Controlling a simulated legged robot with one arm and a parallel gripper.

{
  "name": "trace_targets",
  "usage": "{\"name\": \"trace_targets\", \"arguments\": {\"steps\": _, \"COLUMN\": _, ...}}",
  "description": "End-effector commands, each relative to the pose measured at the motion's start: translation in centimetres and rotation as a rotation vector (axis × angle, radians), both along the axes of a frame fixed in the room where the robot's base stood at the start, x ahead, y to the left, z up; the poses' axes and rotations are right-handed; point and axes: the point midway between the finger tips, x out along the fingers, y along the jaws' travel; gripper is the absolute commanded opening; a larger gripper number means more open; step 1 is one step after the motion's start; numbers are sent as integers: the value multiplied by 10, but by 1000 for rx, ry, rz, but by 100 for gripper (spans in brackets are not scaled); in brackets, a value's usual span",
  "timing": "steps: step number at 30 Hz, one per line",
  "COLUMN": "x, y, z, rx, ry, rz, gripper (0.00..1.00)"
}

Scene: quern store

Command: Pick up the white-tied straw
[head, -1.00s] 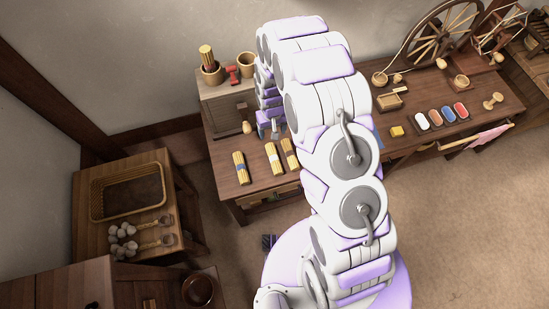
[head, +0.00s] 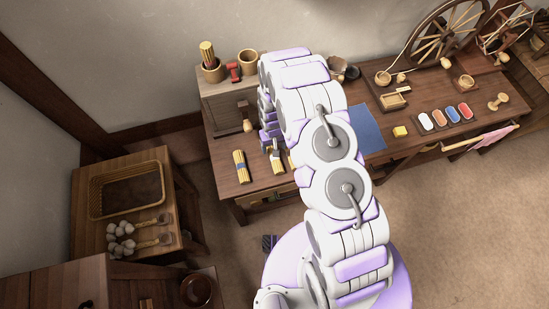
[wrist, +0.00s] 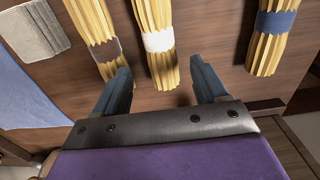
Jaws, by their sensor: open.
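The white-tied straw (wrist: 158,42) is a yellow bundle with a white band, lying on the wooden table. In the wrist view it runs between the fingertips of my gripper (wrist: 160,65). My gripper is open and empty, one finger on each side of the bundle's near end; I cannot tell its height above the table. In the head view my gripper (head: 271,146) is just above the white-tied straw (head: 278,166), hiding part of it.
A brown-tied bundle (wrist: 102,48) lies left of it and a blue-tied bundle (wrist: 273,25) to the right in the wrist view. A grey block (wrist: 30,30) and blue cloth (wrist: 25,95) are farther left. Bare wood shows between the white-tied and blue-tied bundles.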

Motion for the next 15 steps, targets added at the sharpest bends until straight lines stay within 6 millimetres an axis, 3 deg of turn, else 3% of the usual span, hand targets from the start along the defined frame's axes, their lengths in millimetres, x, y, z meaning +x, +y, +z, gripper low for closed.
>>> {"name": "trace_targets", "arguments": {"steps": 6, "x": -3, "y": 3, "z": -33, "rx": -3, "ry": 4, "rz": 1, "gripper": 72}}
{"name": "trace_targets", "arguments": {"steps": 15, "x": -2, "y": 3, "z": -37, "rx": -2, "ry": 1, "rz": 1, "gripper": 71}}
